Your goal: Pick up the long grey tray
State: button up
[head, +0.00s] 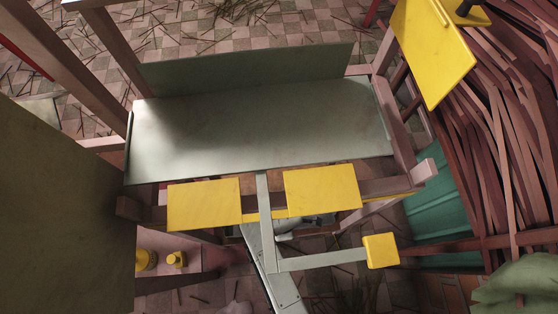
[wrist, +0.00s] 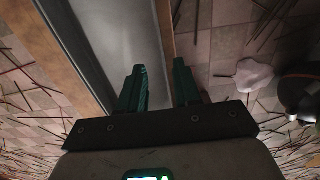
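The long grey tray (head: 255,130) shows in the head view as a wide, flat grey metal surface with a raised back panel, resting on a wooden frame. In the wrist view, a long grey surface with a pale rim (wrist: 122,40) runs away from me; it looks like the tray, though I cannot be sure. My gripper (wrist: 160,85) has its two dark green fingers apart, with a gap between them. The right edge of the grey surface runs into this gap. No contact is visible. In the head view my gripper cannot be made out clearly.
Two yellow plates (head: 204,204) (head: 322,188) sit along the frame's near side, and a yellow block (head: 381,250) is on a metal bar. A larger yellow panel (head: 434,50) and a stack of reddish sticks (head: 495,130) stand at right. Thin sticks litter the checkered floor (wrist: 230,50).

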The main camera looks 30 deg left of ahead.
jog(key=shift+s+f+b, duration=0.15)
jog(key=shift+f+b, duration=0.85)
jog(key=shift+f, duration=0.55)
jog(key=shift+s+f+b, duration=0.15)
jog(key=shift+f+b, duration=0.8)
jog(key=shift+f, duration=0.6)
grip_shut()
